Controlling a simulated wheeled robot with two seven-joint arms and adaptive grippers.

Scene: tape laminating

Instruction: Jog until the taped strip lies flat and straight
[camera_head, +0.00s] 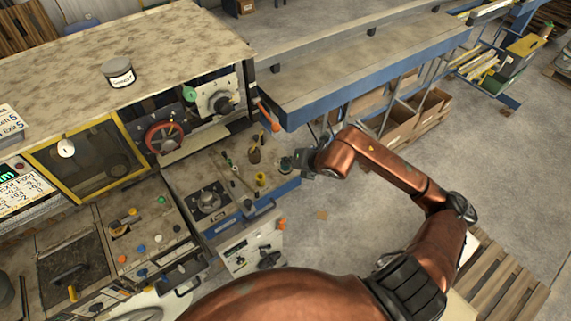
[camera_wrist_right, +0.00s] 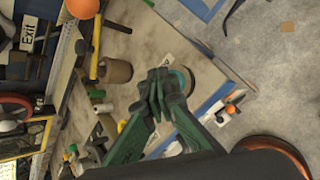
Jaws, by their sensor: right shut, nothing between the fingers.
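My right gripper (camera_head: 303,165) is at the right end of the machine's small worktop (camera_head: 225,160). In the right wrist view its dark fingers (camera_wrist_right: 163,92) are together and empty. Just beyond the fingertips is a round, teal-rimmed dark thing (camera_wrist_right: 184,78); it also shows in the head view (camera_head: 286,163), left of the gripper. I cannot tell whether they touch. The machine has a red handwheel (camera_head: 163,137) and a control panel with coloured buttons (camera_head: 145,235). I cannot make out a taped strip. My left gripper is not in view.
A blue-edged conveyor table (camera_head: 350,75) stands behind the gripper. Small spools (camera_head: 254,155) and tools lie on the worktop. Cardboard boxes (camera_head: 400,125) sit under the conveyor. A wooden pallet (camera_head: 500,280) lies at lower right; floor between is mostly clear.

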